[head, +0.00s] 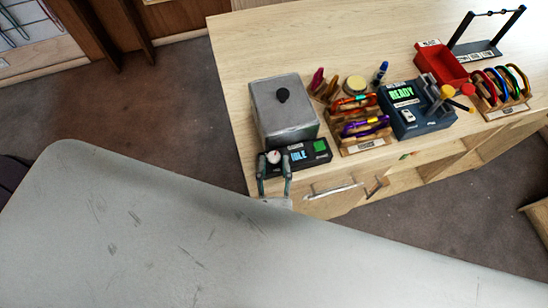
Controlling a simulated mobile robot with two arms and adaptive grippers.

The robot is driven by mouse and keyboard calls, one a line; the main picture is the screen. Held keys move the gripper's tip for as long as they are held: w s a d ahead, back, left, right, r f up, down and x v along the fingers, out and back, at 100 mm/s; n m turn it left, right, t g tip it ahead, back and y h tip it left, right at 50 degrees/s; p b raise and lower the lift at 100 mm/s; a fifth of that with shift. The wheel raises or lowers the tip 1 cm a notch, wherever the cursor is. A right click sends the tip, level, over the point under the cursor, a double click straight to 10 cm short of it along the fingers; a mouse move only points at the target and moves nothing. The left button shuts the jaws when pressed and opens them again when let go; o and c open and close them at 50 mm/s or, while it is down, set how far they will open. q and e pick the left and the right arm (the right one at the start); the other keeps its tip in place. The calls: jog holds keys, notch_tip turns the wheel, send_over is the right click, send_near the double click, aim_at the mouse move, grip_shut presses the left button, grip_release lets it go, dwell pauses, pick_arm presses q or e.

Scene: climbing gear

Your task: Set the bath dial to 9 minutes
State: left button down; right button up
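The bath is a grey metal box with a black-knobbed lid (283,108), at the left of the wooden bench. At its front is a black control panel (308,160) with a lit display reading IDLE (298,155) and a green button (320,146). A small pale round dial (274,157) sits at the panel's left end; its setting is too small to read. My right gripper (274,163) is open at the bench's front edge, one finger on each side of the dial in the picture. I cannot tell whether they touch it. My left gripper is out of view.
Right of the bath stand a rack of coloured gear (366,145), a blue device reading READY (415,117), a red bin (442,62) and a rack of coloured rings (503,110). A drawer handle (333,191) is on the bench front. The bench's back left is clear.

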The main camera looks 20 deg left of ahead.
jog(key=v, duration=1)
jog(key=shift+s, duration=0.2)
